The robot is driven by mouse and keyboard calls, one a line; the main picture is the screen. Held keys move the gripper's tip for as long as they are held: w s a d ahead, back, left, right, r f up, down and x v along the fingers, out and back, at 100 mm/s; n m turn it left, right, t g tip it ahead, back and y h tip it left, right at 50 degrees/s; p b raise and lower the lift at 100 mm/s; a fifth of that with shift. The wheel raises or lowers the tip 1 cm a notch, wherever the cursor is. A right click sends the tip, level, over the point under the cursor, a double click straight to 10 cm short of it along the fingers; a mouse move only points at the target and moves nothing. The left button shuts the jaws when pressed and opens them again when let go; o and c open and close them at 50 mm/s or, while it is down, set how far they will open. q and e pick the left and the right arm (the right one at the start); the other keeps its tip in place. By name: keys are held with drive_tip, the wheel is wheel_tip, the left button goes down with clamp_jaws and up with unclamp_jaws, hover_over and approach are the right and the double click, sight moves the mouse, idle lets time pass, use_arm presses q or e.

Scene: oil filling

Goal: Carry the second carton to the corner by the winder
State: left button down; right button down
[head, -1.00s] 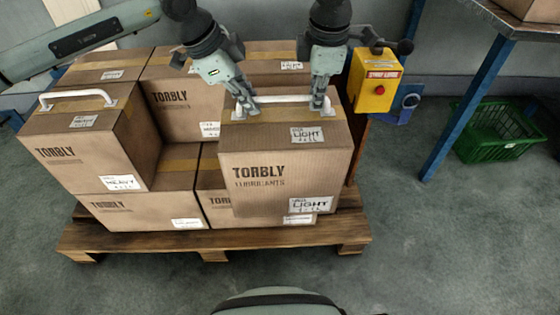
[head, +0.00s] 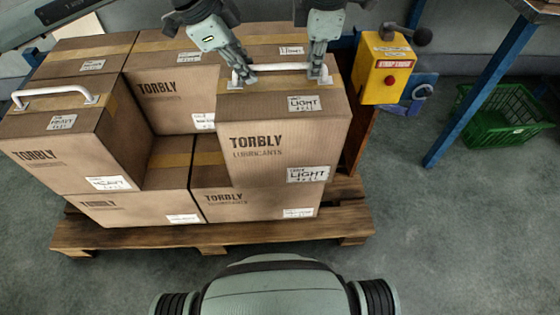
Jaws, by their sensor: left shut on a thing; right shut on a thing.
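A brown TORBLY carton marked LIGHT (head: 255,165) is upright at the right of the stack, above the front of a lower carton (head: 235,205). I cannot tell whether it touches that carton. My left gripper (head: 244,76) and my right gripper (head: 318,76) are both shut on its white top handle (head: 283,68), at the handle's left and right ends. A carton marked HEAVY (head: 60,160), with its own white handle, stands on the left of the stack. A yellow box with a red button (head: 384,75), possibly the winder, stands just right of the held carton.
The cartons stand on a wooden pallet (head: 215,236). A blue-legged table (head: 480,95) and a green basket (head: 508,112) are on the right. The grey floor (head: 450,235) in front of and right of the pallet is clear.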

sight(248, 86)
use_arm(q)
drive_tip(key=shift+r, duration=0.2)
use_arm(e)
drive_tip(key=shift+w+r, duration=0.1)
drive_tip(key=shift+r, duration=0.1)
